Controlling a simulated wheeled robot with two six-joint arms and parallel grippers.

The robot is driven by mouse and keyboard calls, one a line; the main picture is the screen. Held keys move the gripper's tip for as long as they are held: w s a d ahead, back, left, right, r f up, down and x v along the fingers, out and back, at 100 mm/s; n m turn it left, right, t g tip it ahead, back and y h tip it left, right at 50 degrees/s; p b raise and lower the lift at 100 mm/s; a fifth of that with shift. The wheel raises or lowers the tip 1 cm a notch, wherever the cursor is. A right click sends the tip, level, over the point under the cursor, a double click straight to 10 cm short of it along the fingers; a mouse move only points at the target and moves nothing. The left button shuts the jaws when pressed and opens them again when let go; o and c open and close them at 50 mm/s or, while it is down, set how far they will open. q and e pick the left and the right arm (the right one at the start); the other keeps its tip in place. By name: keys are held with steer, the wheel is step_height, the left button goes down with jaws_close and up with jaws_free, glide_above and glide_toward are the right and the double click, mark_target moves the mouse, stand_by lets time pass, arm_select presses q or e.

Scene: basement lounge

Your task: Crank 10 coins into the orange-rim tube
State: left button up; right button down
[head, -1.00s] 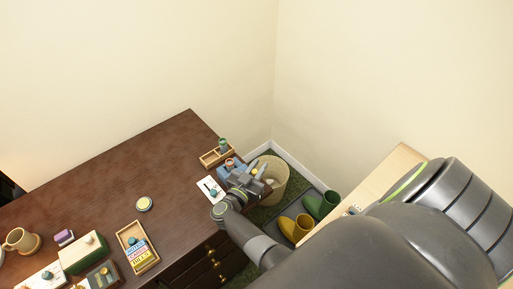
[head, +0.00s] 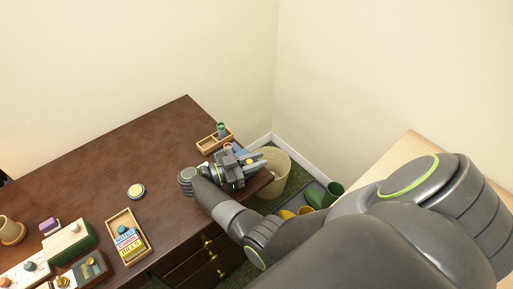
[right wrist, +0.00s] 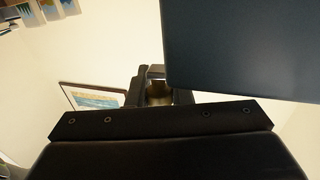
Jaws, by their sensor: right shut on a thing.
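My right gripper (head: 252,161) is at the far right corner of the brown desk, against a blue dispenser (head: 239,150) that it mostly hides. The dispenser's flat dark blue side fills the upper right of the right wrist view (right wrist: 245,45). My right gripper is shut on a small brassy cylinder, the crank knob (right wrist: 158,92) as far as I can tell. An orange rim (head: 228,146), seemingly of the orange-rim tube, shows just behind the gripper. Coins inside it cannot be made out. My left gripper is not in view.
A wooden tray (head: 204,146) with a green-rimmed tube (head: 221,129) stands behind the dispenser. A basket (head: 278,177) and boots (head: 324,196) are on the floor to the right.

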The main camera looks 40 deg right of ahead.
stand_by(0.4)
steer(key=c, duration=1.3)
jaws_free()
